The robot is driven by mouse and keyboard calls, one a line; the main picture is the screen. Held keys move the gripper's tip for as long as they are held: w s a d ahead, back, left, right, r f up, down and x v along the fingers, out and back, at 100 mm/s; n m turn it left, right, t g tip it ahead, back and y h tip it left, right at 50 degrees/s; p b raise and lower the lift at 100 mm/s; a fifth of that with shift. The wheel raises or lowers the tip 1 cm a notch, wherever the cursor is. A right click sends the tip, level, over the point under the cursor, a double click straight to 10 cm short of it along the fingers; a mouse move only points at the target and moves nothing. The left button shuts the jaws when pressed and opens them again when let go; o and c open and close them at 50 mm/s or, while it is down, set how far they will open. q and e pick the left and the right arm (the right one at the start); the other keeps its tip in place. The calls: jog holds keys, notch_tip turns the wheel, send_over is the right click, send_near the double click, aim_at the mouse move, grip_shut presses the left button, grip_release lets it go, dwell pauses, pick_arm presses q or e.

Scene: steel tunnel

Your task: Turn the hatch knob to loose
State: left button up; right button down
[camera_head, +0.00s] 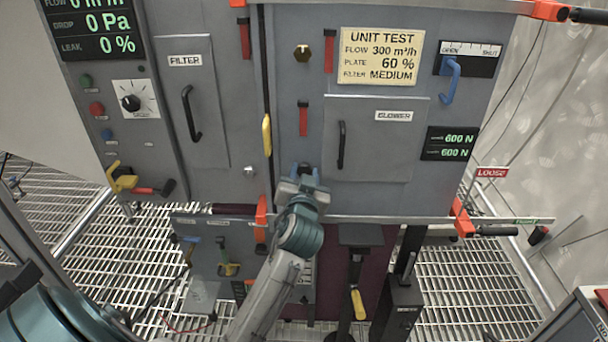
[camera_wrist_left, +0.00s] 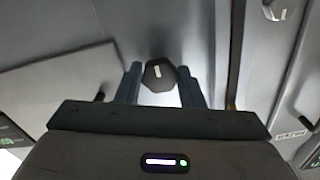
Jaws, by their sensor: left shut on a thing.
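My left gripper (camera_head: 305,172) reaches up to the grey cabinet front, at the lower left of the blower door. In the left wrist view its two fingers (camera_wrist_left: 160,84) stand on either side of a dark faceted knob (camera_wrist_left: 159,74) and are shut on it. A short pale mark on the knob points roughly up in that view. In the head view the gripper mostly hides this knob. Another hexagonal brown knob (camera_head: 303,53) sits higher on the panel. A red LOOSE sign (camera_head: 492,172) shows at the right. My right gripper is not in view.
The blower door handle (camera_head: 341,145) is close to the right of the gripper. A yellow handle (camera_head: 267,135) is close on the left. An orange clamp (camera_head: 261,219) stands beside my arm. A blue lever (camera_head: 451,80) is at the upper right. Grating covers the floor.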

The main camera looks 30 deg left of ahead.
pick_arm(q)
jog(key=o, duration=0.7)
jog(key=shift+f, duration=0.1)
jog(key=shift+s, duration=0.1)
jog(key=v, duration=1)
jog(key=shift+s+d+b, duration=0.2)
jog(key=shift+s+b, duration=0.1)
jog(key=shift+b, duration=0.1)
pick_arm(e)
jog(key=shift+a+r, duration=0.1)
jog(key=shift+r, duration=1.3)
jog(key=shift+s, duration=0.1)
